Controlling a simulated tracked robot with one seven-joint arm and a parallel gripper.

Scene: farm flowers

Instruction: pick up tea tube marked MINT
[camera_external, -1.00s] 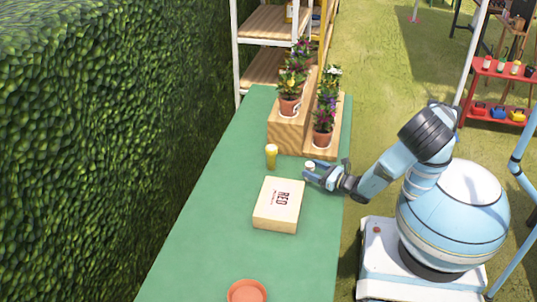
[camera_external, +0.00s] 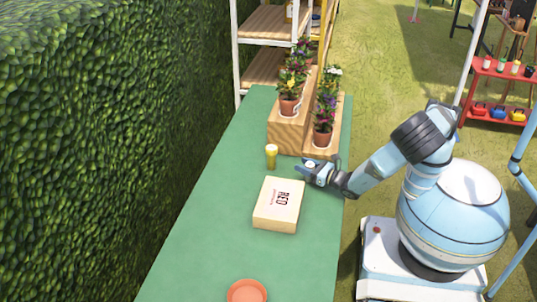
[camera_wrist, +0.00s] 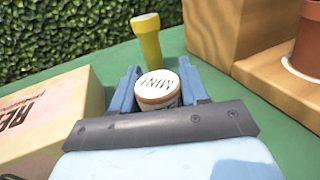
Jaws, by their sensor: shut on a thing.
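The tea tube marked MINT (camera_wrist: 157,86) shows in the wrist view with its pale round lid facing the camera, the lettering upside down. It stands between the two blue fingers of my gripper (camera_wrist: 160,92), which is shut on it. Its lower part is hidden by the gripper. In the external view my gripper (camera_external: 314,170) is low over the green table, right of the yellow tube and behind the box. The tube's pale lid (camera_external: 310,164) just shows between the fingers there. I cannot tell whether the tube touches the table.
A box marked RED (camera_external: 279,204) lies nearby. Wooden steps (camera_external: 287,135) with several potted flowers stand behind. An orange saucer (camera_external: 247,291) lies at the front. The table (camera_external: 205,235) is bare on the left.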

